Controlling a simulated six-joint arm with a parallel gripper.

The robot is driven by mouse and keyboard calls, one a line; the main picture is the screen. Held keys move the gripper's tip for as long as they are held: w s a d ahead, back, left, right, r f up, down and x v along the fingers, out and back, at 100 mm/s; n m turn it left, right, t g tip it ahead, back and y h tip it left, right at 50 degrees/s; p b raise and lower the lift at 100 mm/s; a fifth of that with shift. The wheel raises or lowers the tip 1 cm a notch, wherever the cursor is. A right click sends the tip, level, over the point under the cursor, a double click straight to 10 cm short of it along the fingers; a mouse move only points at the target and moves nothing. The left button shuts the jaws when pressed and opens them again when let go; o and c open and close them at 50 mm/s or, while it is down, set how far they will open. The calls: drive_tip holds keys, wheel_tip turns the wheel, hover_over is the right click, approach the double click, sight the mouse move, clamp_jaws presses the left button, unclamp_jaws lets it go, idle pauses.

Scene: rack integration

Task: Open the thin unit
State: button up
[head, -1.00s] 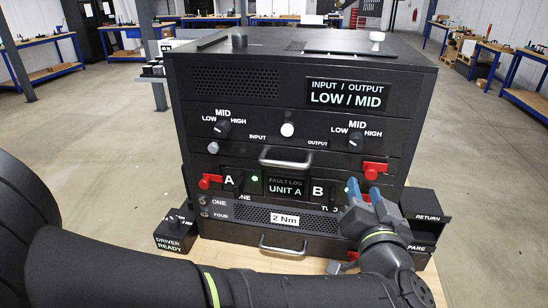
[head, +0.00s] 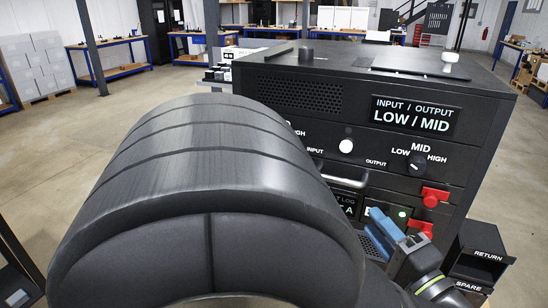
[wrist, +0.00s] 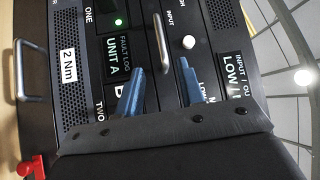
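The black rack (head: 330,130) carries stacked units. A thin panel with a bar handle (wrist: 163,42) lies between the knob unit and the FAULT LOG UNIT A row; I cannot tell for sure which unit is the thin one. A perforated "2 Nm" strip (wrist: 70,70) and a lower front with another bar handle (wrist: 28,70) are also there. My gripper (wrist: 160,88) is open and empty, its two blue fingers apart. In the wrist view, the upper handle shows beyond and between the fingertips, with no visible contact. In the head view, my gripper (head: 392,228) is at the rack front.
Red latches (head: 434,196) stick out at the rack's right front; another red part (wrist: 30,168) is in the wrist view. RETURN (head: 480,250) and SPARE (head: 472,286) boxes stand at right. My arm hides the rack's left front in the head view. Workbenches stand far back.

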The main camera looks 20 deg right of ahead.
sight(339, 178)
drive_tip(key=w, duration=0.4)
drive_tip(key=w+r, duration=0.1)
drive_tip(key=w, duration=0.3)
drive_tip(key=w+r, duration=0.1)
drive_tip(key=w, duration=0.4)
drive_tip(key=shift+w, duration=0.1)
clamp_jaws()
